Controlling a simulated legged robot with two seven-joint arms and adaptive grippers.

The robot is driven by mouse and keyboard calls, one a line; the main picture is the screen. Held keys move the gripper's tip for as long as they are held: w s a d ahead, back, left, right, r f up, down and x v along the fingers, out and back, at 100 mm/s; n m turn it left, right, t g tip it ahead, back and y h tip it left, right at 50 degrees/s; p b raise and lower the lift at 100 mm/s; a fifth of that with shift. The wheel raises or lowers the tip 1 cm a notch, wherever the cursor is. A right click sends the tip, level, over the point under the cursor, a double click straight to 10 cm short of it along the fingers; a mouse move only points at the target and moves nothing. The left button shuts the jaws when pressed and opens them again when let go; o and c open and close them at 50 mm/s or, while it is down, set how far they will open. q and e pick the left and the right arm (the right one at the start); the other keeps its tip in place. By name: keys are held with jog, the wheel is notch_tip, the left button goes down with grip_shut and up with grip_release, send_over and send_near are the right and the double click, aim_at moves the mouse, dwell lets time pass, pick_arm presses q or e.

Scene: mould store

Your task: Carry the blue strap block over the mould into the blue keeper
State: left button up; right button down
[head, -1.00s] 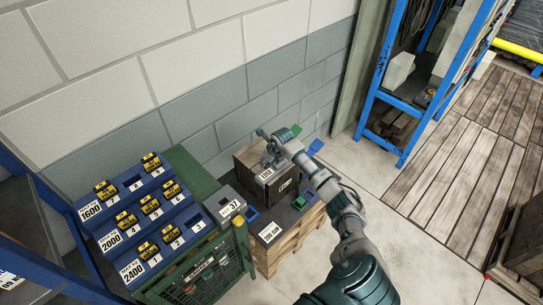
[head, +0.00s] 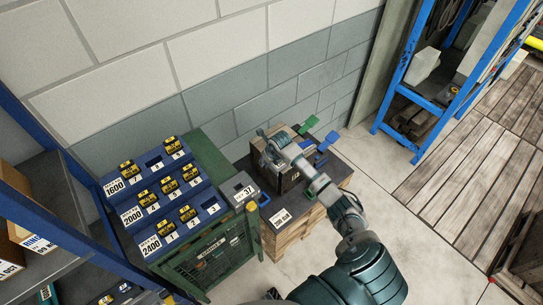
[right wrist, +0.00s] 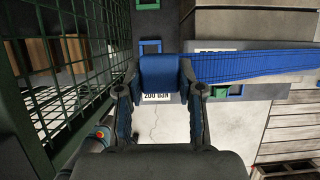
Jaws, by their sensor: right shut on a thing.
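My right gripper (right wrist: 160,88) is shut on the blue strap block (right wrist: 161,70) in the right wrist view. A long blue ribbed strap (right wrist: 265,66) runs from the block to the right. A blue keeper frame (head: 264,199) sits left of the mould; a blue square frame (right wrist: 150,47) shows just behind the held block in the wrist view.
A green mesh crate (head: 215,255) with a blue stepped rack (head: 155,205) of yellow-labelled blocks stands left of the mould. A green piece (head: 308,124) sticks out at the mould's far side. A wall is behind; a blue shelf (head: 415,75) stands right, with clear floor before it.

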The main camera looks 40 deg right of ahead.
pick_arm(q)
notch_tip(320, 180, down, 7)
jog(key=b, duration=0.8)
jog(key=shift+w+d+r+b, duration=1.1)
jog(key=shift+w+r+b, duration=0.4)
jog(key=shift+w, duration=3.55)
jog(key=w+d+r+t+b, duration=0.1)
jog(key=w+r+b, duration=0.5)
jog(key=r, duration=0.6)
jog(key=shift+w+d+r, duration=0.15)
jog(key=shift+w+r, duration=0.25)
jog(key=shift+w, duration=0.7)
pick_arm(e)
jog(key=shift+s+a+f, duration=0.1)
jog(key=shift+a+f, duration=0.45)
jog(key=shift+f, duration=3.5)
jog(key=shift+w+a+f, duration=0.1)
jog(key=shift+a+f, duration=0.45)
jog(key=shift+f, duration=3.55)
jog(key=shift+s+a+f, duration=0.1)
jog(key=shift+a+f, duration=0.45)
jog(key=shift+f, duration=3.5)
